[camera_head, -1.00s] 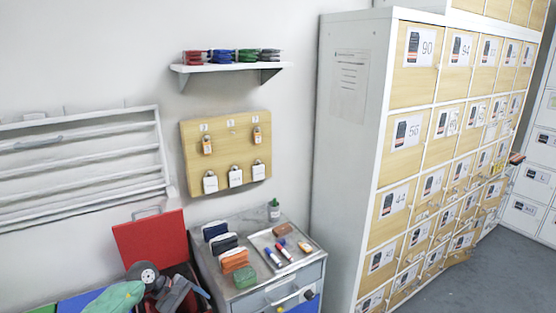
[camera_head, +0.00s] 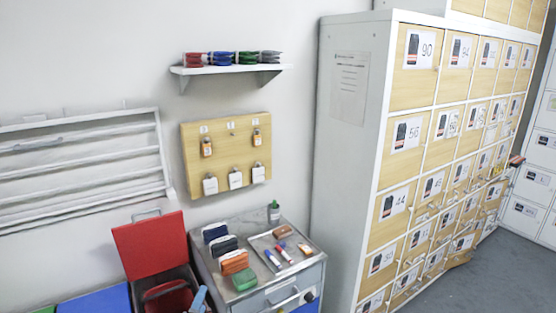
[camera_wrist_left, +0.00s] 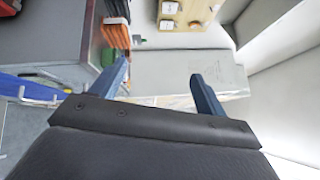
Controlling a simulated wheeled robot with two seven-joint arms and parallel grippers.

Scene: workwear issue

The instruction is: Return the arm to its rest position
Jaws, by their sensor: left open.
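My left gripper (camera_wrist_left: 160,72) is open in the left wrist view, with its two blue fingers apart and nothing between them. In the head view only a small blue piece, which looks like a fingertip of it (camera_head: 198,300), shows at the bottom edge in front of the red bin. The rest of my left arm is out of the head view. My right gripper is in neither view.
A red bin with a raised lid (camera_head: 150,245) stands beside a grey cabinet (camera_head: 270,297). Coloured packs (camera_head: 234,262) and a tray (camera_head: 308,257) lie on the cabinet top. A key board (camera_head: 225,153) and shelf (camera_head: 230,68) are on the wall. Lockers (camera_head: 345,160) stand right.

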